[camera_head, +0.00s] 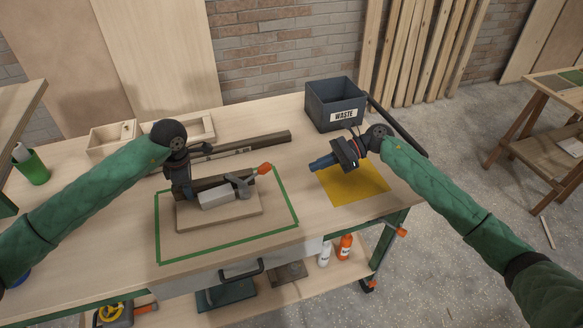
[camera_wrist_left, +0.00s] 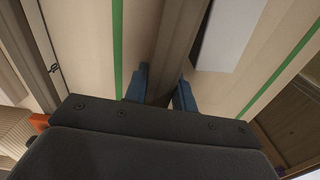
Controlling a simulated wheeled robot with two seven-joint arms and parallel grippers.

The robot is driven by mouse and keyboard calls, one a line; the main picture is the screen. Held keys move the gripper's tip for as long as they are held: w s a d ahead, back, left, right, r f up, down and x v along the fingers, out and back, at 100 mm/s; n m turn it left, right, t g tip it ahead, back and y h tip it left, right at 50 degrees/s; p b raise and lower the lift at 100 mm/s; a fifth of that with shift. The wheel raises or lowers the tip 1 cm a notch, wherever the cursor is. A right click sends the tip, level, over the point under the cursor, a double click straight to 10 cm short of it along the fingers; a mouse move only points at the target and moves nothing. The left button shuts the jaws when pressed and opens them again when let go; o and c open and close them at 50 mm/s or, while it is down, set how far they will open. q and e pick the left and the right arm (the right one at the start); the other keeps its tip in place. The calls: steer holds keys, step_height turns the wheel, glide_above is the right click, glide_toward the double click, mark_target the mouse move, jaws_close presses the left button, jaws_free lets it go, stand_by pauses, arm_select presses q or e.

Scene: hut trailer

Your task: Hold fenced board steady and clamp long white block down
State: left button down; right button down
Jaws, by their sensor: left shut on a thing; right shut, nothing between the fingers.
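The fenced board (camera_head: 245,213) lies inside a green tape outline on the workbench. Its dark fence (camera_head: 213,183) runs along the back. The long white block (camera_head: 218,197) lies on the board in front of the fence. A grey clamp (camera_head: 241,186) with an orange handle (camera_head: 263,169) is at the block's right end; I cannot tell whether it presses on the block. My left gripper (camera_head: 182,191) is shut on the fence near its left end. In the left wrist view the fence (camera_wrist_left: 178,35) passes between the blue fingers, with the white block (camera_wrist_left: 230,32) beside it. My right gripper (camera_head: 316,165) is shut and empty above the yellow mat.
A dark waste bin (camera_head: 336,105) stands at the back right. A yellow mat (camera_head: 352,184) lies right of the board. A long dark bar (camera_head: 250,145) and wooden trays (camera_head: 110,139) lie behind the board. Bare bench top separates the outline from the mat.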

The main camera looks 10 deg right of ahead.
steer(key=x, duration=0.9)
steer(key=shift+s+a, duration=0.1)
steer(key=shift+a, duration=0.05)
steer(key=shift+a+r, duration=1.3)
steer(key=shift+r, duration=0.2)
steer(key=shift+r, duration=0.1)
